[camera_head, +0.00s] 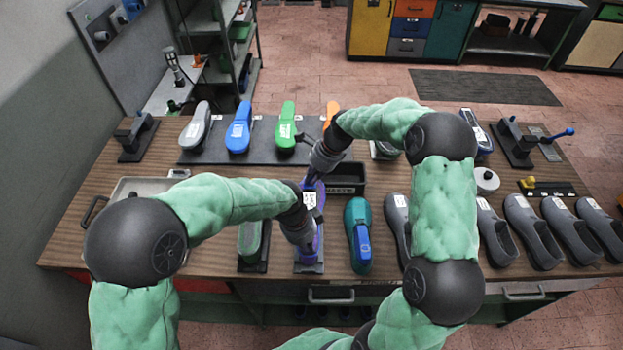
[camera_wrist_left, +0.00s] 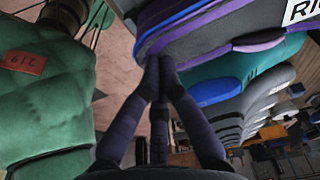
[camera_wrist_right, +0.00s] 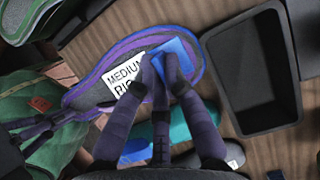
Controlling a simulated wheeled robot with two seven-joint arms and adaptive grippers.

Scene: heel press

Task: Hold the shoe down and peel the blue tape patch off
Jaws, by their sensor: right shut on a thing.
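The shoe (camera_head: 319,243), grey with a purple edge, lies on the bench, partly hidden by my arms in the head view. In the right wrist view the shoe (camera_wrist_right: 95,88) carries a white label reading MEDIUM and a blue tape patch (camera_wrist_right: 184,46) near one end. My right gripper (camera_wrist_right: 163,60) is shut on the blue tape patch, at the shoe's top. My left gripper (camera_wrist_left: 158,64) has its fingertips together against or just beside the shoe's side (camera_wrist_left: 190,45); exact contact is unclear. Nothing shows between its fingertips.
A black waste bin (camera_head: 348,172) stands just behind and right of the shoe. A teal shoe with a blue patch (camera_head: 358,235) lies to the right, a green shoe (camera_head: 250,240) to the left. Several grey shoes line the right side. A dark mat (camera_head: 215,155) holds coloured shoes behind.

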